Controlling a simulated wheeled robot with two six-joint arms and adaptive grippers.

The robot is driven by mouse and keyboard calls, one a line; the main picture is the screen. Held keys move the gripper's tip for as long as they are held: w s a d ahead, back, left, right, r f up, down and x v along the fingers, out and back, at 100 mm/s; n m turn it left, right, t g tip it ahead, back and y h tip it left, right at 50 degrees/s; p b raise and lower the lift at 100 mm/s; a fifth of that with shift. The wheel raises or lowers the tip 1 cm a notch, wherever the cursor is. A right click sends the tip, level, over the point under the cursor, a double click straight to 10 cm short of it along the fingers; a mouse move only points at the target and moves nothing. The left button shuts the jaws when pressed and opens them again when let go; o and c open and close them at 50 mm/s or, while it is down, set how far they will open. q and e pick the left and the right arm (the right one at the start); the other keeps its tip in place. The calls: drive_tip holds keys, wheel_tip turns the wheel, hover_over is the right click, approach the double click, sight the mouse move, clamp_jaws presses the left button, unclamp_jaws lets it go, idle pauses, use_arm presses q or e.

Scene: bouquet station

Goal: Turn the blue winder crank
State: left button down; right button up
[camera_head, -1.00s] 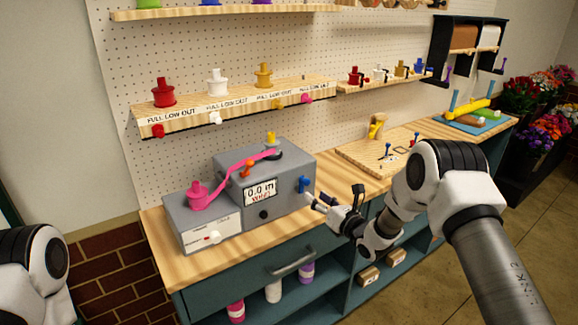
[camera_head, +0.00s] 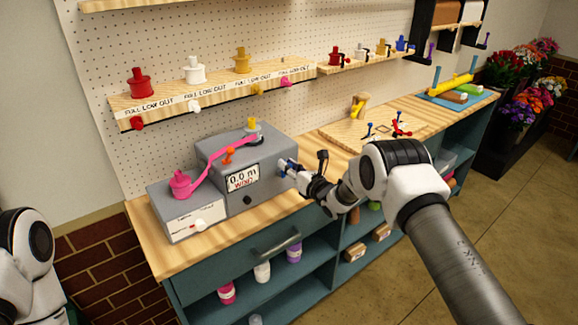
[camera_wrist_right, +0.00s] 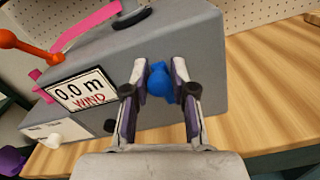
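In the head view my right gripper (camera_head: 285,168) is at this face and mostly hides the crank. In the right wrist view my right gripper (camera_wrist_right: 160,75) is open, with one finger on each side of the blue crank knob. I cannot tell whether the fingers touch it. The winder display (camera_head: 242,177) reads 0.0 m and WIND. A pink ribbon (camera_head: 215,158) runs from the pink spool (camera_head: 180,184) across the box. My left gripper is out of view.
A spool shelf (camera_head: 215,95) hangs above. A wooden board (camera_head: 345,130) with small items lies right of the winder. Bare worktop (camera_head: 160,265) runs along the front.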

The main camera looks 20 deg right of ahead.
clamp_jaws()
drive_tip(key=shift+f, duration=0.1)
